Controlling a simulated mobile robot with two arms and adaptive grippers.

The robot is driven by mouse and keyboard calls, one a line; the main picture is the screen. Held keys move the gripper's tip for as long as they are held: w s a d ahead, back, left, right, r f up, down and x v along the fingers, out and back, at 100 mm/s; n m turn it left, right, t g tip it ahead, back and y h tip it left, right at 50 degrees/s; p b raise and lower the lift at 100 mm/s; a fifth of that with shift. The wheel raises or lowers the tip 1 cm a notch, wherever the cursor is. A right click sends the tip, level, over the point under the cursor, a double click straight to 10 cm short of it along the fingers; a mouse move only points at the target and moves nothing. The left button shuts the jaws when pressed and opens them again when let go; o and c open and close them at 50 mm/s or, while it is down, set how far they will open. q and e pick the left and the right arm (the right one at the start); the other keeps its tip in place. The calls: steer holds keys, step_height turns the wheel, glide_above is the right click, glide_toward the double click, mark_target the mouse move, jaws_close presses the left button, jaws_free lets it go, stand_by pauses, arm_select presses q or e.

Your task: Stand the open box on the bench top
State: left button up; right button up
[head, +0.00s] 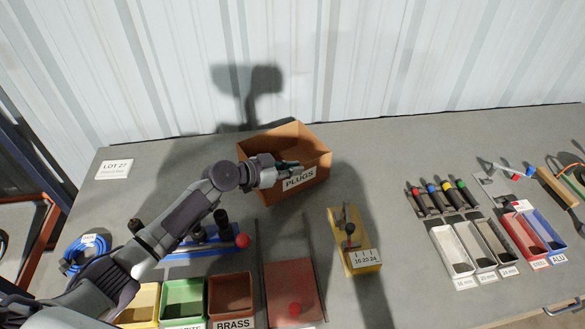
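The open box (313,180) is brown, with a label reading PLUGS on its front wall. It is at the back middle of the grey bench top (400,150), open side up. I cannot tell whether its base rests fully on the bench. My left gripper (289,166) reaches in from the left, with its fingers at the box's front left rim, above the label. The fingers are small and partly hidden against the box, so I cannot tell whether they are closed on the wall. My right gripper is not in view.
Green and brown bins (230,296) and a red tray (291,290) line the front. A yellow gauge block (354,245) stands right of the box. Several narrow bins and coloured-band tools (440,196) are further right. A blue cable coil (86,252) lies left. The corrugated wall is close behind.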

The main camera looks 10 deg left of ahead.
arm_select(q)
steer(key=shift+o, duration=1.3)
steer(key=shift+r, duration=0.15)
steer(key=b+v, duration=0.2)
steer(key=v, duration=1)
steer(key=shift+b, duration=0.35)
